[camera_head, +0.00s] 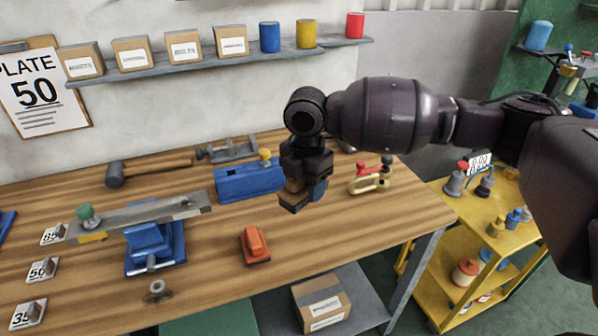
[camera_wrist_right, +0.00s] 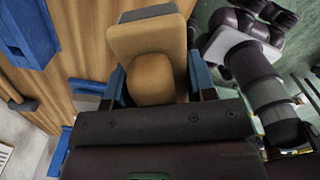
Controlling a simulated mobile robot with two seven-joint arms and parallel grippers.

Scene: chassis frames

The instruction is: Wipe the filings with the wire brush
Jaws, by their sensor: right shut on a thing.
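My right gripper (camera_head: 305,190) is shut on a tan wooden block with a rounded grip, which I take for the wire brush (camera_head: 293,197). The gripper hangs above the right half of the bench, just right of a blue fixture (camera_head: 240,184). A flat grey metal bar (camera_head: 140,216) with a green knob lies across a blue clamp (camera_head: 152,245) to the left. Small marks show near the bar's right end; I cannot tell if they are filings. My left gripper is not in view.
An orange block with a handle (camera_head: 255,246) lies on the wooden bench (camera_head: 210,285) near the front. A mallet (camera_head: 140,172) lies at the back left. A toggle clamp (camera_head: 370,176) stands right of the gripper. A yellow cart (camera_head: 455,255) stands beyond the bench's right end.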

